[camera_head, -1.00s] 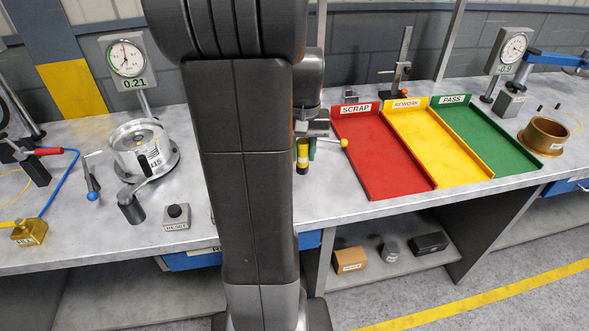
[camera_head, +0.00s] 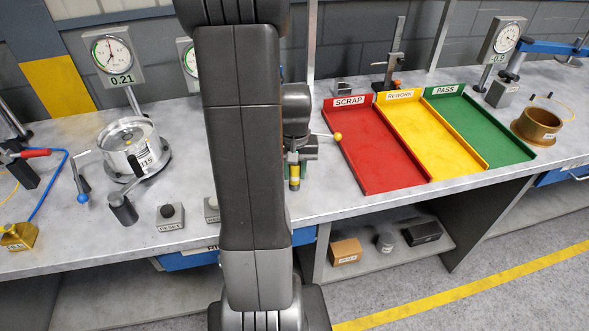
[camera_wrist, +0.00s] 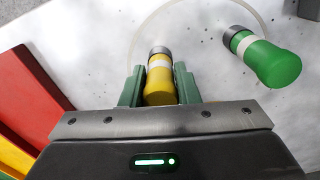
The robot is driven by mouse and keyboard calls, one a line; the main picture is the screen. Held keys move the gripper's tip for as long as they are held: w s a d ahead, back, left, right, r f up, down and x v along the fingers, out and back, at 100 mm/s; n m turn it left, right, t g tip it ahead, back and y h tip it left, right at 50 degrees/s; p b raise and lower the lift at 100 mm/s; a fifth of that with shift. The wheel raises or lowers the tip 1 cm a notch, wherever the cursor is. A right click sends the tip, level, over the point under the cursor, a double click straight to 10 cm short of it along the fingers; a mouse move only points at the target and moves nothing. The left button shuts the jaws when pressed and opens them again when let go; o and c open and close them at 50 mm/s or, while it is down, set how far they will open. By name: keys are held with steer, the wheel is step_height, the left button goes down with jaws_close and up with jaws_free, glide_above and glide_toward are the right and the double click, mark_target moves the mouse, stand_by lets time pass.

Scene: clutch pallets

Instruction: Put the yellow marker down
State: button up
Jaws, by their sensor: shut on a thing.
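The yellow marker, with a white band and a grey end, is between the green fingers of my gripper (camera_wrist: 160,88) in the wrist view, where its yellow body (camera_wrist: 158,87) shows. My gripper is shut on it. In the head view, the marker (camera_head: 294,183) shows below my gripper, over the grey bench (camera_head: 330,203) left of the red tray. I cannot tell whether its lower end touches the bench. A green marker (camera_wrist: 270,62) with a white band is to the right of my gripper in the wrist view, apart from it.
Red SCRAP (camera_head: 375,157), yellow REWORK (camera_head: 432,140) and green PASS (camera_head: 487,125) trays are to the right. A yellow-knobbed lever (camera_head: 337,136) shows beside my gripper. A RESET button box (camera_head: 170,217) and a dial gauge (camera_head: 111,52) are to the left. Bare bench lies in front.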

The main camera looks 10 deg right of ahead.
steer(key=shift+f, duration=0.1)
steer(key=o, duration=1)
step_height(320, 180, up, 12)
steer(key=shift+r, duration=0.2)
steer(key=shift+f, duration=4.75)
